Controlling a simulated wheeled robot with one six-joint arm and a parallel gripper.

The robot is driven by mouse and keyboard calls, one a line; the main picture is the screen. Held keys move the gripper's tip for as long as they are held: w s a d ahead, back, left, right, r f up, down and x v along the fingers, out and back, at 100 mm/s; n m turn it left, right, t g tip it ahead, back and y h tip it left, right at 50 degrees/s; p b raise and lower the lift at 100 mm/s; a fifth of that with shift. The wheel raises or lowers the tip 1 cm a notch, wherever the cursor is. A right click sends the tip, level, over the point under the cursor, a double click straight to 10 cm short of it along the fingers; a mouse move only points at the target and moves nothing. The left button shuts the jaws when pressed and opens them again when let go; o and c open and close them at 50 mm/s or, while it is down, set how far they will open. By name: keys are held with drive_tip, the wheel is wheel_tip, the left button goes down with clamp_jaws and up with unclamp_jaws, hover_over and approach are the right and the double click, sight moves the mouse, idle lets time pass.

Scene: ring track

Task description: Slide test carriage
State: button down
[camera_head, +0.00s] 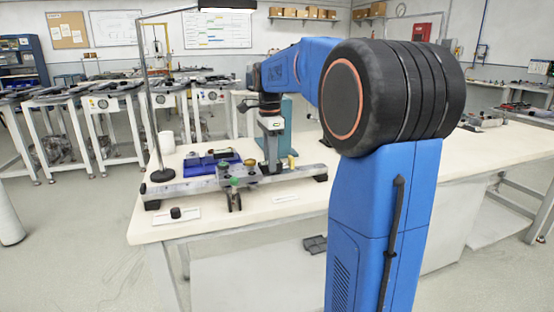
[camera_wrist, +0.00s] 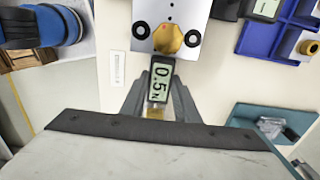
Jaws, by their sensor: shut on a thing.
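My gripper (camera_head: 271,168) points down at the track, close to the carriage's right side. In the wrist view my gripper (camera_wrist: 160,76) is shut on a black-framed readout piece (camera_wrist: 160,80) showing 0.5 N. A brass part (camera_wrist: 155,112) shows between the fingers. A light plate with a brass hexagonal knob (camera_wrist: 169,39) lies just beyond the tips. How the readout joins the carriage is hidden.
A blue tray (camera_head: 205,164) stands behind the track. A lamp (camera_head: 162,174) and a white cylinder (camera_head: 167,142) stand at the left.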

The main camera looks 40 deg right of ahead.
sight(260, 163)
drive_tip(key=shift+w+a, duration=0.25)
drive_tip(key=shift+a, duration=0.55)
drive_tip(key=shift+w+a, duration=0.25)
drive_tip(key=shift+a, duration=0.5)
drive_tip(key=c, duration=1.4)
unclamp_jaws()
drive_tip(key=shift+o, duration=0.2)
wheel_tip(260, 163, up, 17)
drive_tip(key=shift+r, duration=0.2)
